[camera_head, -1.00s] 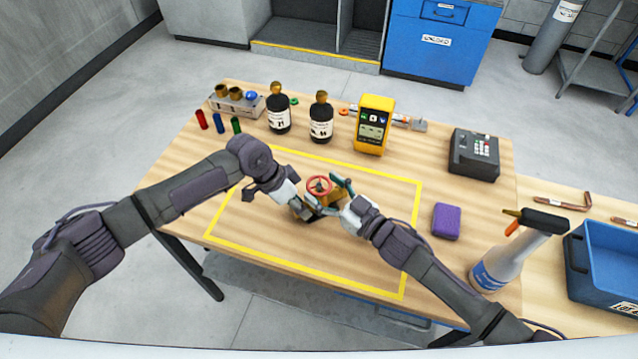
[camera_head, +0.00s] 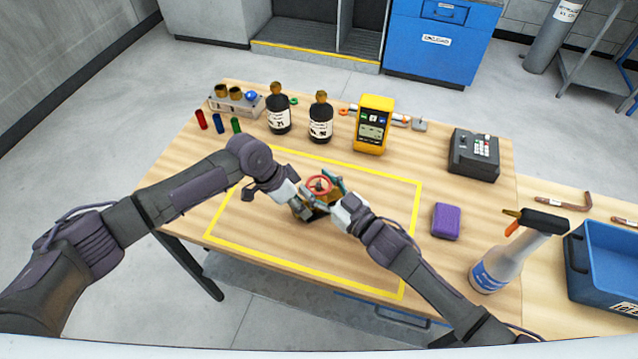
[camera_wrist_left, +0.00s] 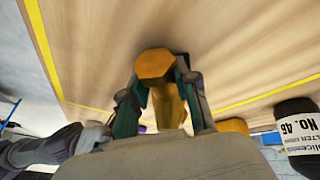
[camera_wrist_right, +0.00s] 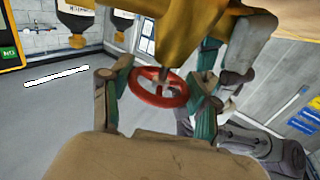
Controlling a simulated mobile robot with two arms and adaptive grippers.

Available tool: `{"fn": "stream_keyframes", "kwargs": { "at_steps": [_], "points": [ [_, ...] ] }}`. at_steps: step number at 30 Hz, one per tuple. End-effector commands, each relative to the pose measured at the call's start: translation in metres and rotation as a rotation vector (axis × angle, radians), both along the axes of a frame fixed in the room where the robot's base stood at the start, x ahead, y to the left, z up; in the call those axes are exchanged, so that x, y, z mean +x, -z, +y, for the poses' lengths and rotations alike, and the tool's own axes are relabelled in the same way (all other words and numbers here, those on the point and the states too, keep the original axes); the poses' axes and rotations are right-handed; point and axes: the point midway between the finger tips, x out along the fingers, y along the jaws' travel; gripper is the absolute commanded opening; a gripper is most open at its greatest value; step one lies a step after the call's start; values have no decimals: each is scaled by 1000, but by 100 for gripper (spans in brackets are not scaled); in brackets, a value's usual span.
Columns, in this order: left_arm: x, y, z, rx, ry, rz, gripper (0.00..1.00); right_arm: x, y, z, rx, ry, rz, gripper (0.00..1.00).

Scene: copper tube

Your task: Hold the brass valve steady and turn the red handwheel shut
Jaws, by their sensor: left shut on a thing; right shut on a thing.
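The brass valve (camera_wrist_left: 155,66) is held over the table inside the yellow outline, with its hexagonal end facing the left wrist camera. My left gripper (camera_head: 302,204) is shut on the brass body, one finger on each side in the left wrist view (camera_wrist_left: 160,100). The red handwheel (camera_head: 319,183) is on the valve's upper side in the head view. My right gripper (camera_head: 331,193) is shut on the handwheel, and the wheel shows between its fingers in the right wrist view (camera_wrist_right: 158,87). The grippers hide much of the valve body in the head view.
Two black bottles (camera_head: 279,114) (camera_head: 321,122) and a yellow meter (camera_head: 373,124) stand at the back. A purple block (camera_head: 446,221), a dark keypad box (camera_head: 474,154) and a spray bottle (camera_head: 505,262) are on the right. The yellow-outlined area (camera_head: 262,232) is otherwise clear.

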Motion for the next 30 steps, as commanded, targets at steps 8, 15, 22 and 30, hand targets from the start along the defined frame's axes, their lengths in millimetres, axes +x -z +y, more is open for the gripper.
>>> {"fn": "stream_keyframes", "kwargs": {
  "at_steps": [8,15,22,30],
  "points": [
    [0,0,-1,-2,1,1,0,-1,-2,3,14,226,3,26],
    [-1,0,-1,-2,1,1,0,-1,-3,1,6,325,0,26],
    [-1,0,-1,-2,1,1,0,0,-2,0,3,338,0,26],
    [-1,0,-1,-2,1,1,0,0,-2,0,2,336,0,73]
  ]
}}
